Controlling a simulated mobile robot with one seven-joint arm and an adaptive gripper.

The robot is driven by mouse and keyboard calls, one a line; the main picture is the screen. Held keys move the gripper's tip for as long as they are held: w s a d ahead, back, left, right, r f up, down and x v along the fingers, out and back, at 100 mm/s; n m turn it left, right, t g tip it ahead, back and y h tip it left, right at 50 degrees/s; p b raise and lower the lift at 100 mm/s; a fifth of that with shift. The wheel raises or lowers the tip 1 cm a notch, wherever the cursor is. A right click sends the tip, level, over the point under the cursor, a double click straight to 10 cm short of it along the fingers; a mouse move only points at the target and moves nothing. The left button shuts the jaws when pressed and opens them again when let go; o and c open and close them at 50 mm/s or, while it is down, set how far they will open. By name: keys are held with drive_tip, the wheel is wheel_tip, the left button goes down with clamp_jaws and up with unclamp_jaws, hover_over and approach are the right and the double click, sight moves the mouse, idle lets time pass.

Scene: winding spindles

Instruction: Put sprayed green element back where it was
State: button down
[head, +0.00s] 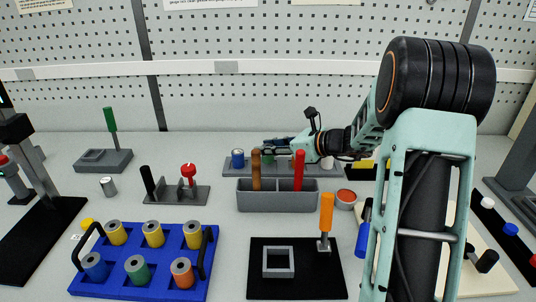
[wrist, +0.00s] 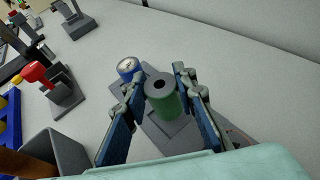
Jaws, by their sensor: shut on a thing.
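A green element (wrist: 167,105) with a grey top and a dark centre hole stands upright between the fingers of my gripper (wrist: 160,82) in the wrist view. The fingers are shut on it from both sides. It is over a grey stepped base (wrist: 160,132); whether it touches the base I cannot tell. In the head view my gripper (head: 272,147) is at the back of the table over the long grey base (head: 325,171). The green element is mostly hidden there by my fingers and the brown handle. A blue can (wrist: 128,68) stands on the base beside the left finger.
A grey bin (head: 276,198) with brown (head: 256,170) and red (head: 299,170) handles stands just in front of my gripper. The blue tray (head: 165,244) at front left holds several coloured spools, one green (head: 137,269). A red-topped cup (head: 346,197) is right of the bin.

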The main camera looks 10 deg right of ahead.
drive_tip(key=shift+f, duration=0.9)
drive_tip(key=shift+f, duration=0.1)
drive_tip(key=c, duration=1.6)
unclamp_jaws()
drive_tip(key=shift+r, duration=0.25)
drive_tip(key=p+v, duration=0.1)
drive_tip(key=v, duration=1.1)
drive_tip(key=shift+f, duration=0.1)
